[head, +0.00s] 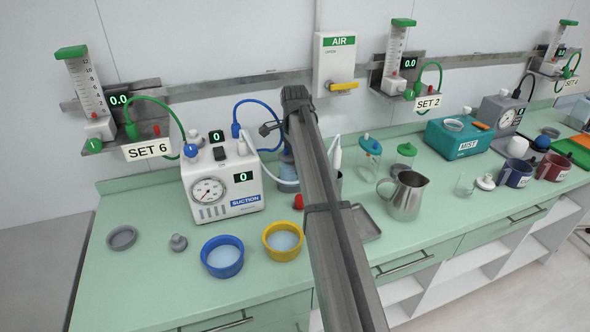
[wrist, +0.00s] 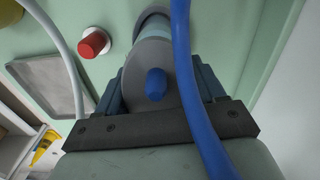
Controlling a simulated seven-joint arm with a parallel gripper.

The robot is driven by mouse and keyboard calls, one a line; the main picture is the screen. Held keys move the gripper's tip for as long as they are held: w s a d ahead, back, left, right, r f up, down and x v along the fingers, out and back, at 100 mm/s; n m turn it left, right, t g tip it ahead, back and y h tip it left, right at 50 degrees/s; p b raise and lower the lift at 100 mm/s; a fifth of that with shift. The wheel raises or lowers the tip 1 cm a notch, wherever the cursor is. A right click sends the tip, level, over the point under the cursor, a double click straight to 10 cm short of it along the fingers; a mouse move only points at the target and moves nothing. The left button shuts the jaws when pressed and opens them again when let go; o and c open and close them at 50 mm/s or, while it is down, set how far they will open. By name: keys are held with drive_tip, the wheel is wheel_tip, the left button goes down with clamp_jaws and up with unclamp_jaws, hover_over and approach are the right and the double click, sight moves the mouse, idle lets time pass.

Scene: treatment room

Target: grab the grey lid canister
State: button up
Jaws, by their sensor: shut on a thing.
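The grey lid canister shows in the wrist view as a round grey lid (wrist: 146,58) with a blue knob (wrist: 156,85) and part of a clear bluish body beyond it. My gripper (wrist: 160,88) has its dark fingers on either side of the lid and is shut on the canister. A blue hose (wrist: 185,70) crosses in front of the lid and hides part of it. In the head view my arm covers most of the canister (head: 286,170), beside the suction unit, and hides my fingers.
The white suction unit (head: 222,182) stands left of the canister. A red cap (wrist: 94,43) and a metal tray (wrist: 50,75) lie close by. A steel jug (head: 405,196) and a blue-topped jar (head: 369,160) stand to the right. Blue (head: 222,257) and yellow (head: 283,242) bowls are in front.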

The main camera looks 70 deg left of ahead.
drive_tip(key=shift+c, duration=1)
